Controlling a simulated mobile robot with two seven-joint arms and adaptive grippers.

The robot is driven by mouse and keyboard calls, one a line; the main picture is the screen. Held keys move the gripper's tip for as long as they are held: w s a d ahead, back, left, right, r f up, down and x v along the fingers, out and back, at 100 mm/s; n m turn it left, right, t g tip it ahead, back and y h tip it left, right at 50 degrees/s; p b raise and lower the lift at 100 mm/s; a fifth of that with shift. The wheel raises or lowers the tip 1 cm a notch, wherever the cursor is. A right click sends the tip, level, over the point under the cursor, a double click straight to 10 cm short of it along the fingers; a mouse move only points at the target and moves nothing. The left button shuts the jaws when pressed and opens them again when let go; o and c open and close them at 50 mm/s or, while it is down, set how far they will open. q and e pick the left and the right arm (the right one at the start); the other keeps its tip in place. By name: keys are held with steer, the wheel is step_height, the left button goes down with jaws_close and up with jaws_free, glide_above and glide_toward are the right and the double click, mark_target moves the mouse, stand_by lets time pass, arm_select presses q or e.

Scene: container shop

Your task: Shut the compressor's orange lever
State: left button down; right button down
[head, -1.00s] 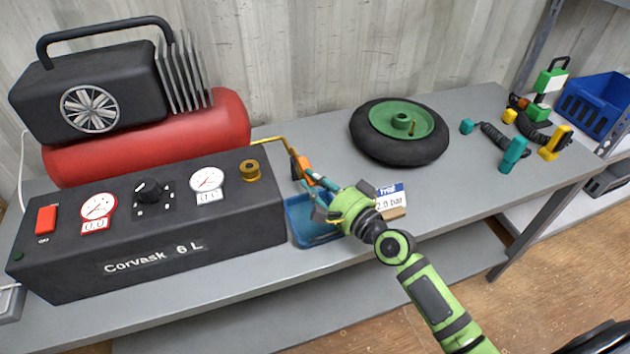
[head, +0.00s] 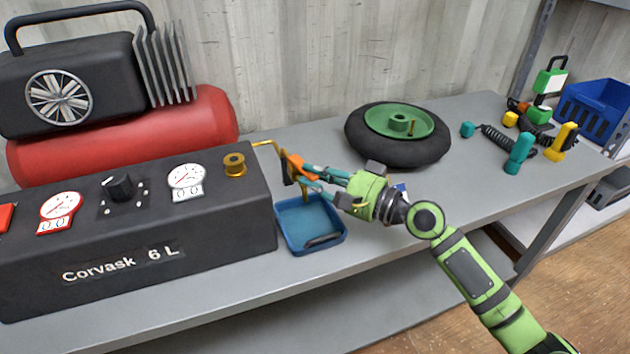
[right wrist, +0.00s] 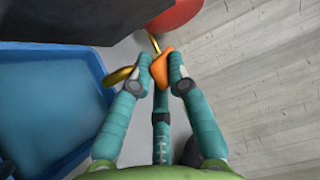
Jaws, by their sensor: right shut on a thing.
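The compressor has a black panel box (head: 140,225) marked "Corvask 6 L", with a red tank (head: 125,135) behind it. A thin brass pipe comes off the box's right end, and the orange lever (head: 293,163) is at its end. My right gripper (head: 297,172) reaches in from the right and is shut on the orange lever. In the right wrist view the lever (right wrist: 161,68) sits between the two teal fingertips, with a brass part (right wrist: 121,75) beside it. The fingers partly hide the lever and its valve. My left gripper is not in view.
A blue tray (head: 312,238) lies on the bench just below my right gripper. A wheel with a green hub (head: 398,135) lies behind it. Teal and yellow tools (head: 520,150) and a blue bin (head: 598,105) are at the right. Bare bench lies between the wheel and tools.

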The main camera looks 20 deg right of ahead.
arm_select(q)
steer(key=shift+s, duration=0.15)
arm_select(e)
steer(key=c, duration=1.3)
jaws_free()
steer(key=shift+o, duration=0.6)
steer(key=shift+s+d, duration=0.15)
steer(key=shift+s, duration=0.05)
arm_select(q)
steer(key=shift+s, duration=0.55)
arm_select(e)
steer(key=v, duration=1.1)
steer(key=shift+s+d, duration=0.15)
steer(key=shift+s, duration=0.1)
steer(key=shift+c, duration=0.4)
